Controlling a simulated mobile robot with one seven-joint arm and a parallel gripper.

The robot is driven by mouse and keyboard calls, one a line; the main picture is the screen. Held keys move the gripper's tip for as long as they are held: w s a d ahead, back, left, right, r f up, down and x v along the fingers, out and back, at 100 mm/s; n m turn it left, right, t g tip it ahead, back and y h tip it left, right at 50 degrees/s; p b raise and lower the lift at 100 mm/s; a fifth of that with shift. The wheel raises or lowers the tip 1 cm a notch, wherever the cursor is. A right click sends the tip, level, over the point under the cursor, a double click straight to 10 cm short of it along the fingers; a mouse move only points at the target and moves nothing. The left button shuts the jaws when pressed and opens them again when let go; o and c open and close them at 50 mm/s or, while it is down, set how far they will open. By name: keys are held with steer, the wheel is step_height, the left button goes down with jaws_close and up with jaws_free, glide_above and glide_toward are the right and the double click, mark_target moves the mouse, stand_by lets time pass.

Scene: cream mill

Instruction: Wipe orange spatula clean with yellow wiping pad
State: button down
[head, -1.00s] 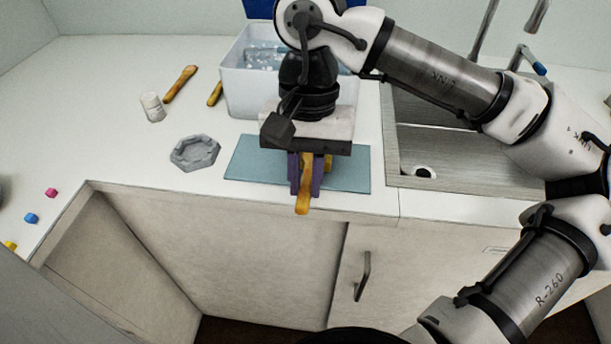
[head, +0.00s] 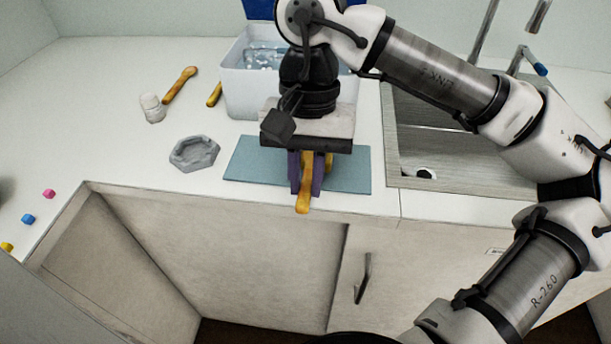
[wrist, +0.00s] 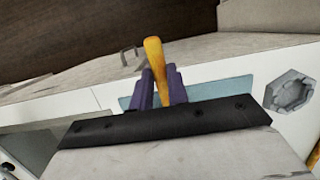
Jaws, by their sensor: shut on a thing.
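My gripper (head: 306,180) has purple fingers and is shut on an orange-yellow elongated thing, which looks like the orange spatula (head: 303,203). It hangs over the front part of the blue mat, and its near end sticks out toward the counter's front edge. In the wrist view the spatula (wrist: 154,52) rises between the purple fingers (wrist: 158,88). A small yellow patch shows by the right finger in the head view; I cannot tell whether it is part of the spatula or the yellow wiping pad. No wiping pad can be made out clearly elsewhere.
The blue mat (head: 245,165) lies on the counter under my gripper. The sink (head: 455,165) is right. Small coloured cubes lie far left.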

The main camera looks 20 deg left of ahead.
steer(key=shift+r, duration=0.1)
steer(key=shift+s+p+v, duration=0.2)
steer(key=shift+p+v, duration=0.45)
steer(key=shift+v, duration=0.3)
steer(key=shift+s+p+v, duration=0.2)
steer(key=shift+p+v, duration=0.5)
steer(key=shift+v, duration=0.25)
steer(key=shift+s+p+v, duration=0.2)
steer(key=shift+p+v, duration=0.45)
steer(key=shift+v, duration=0.3)
steer(key=shift+d+r, duration=0.1)
steer(key=shift+d, duration=0.05)
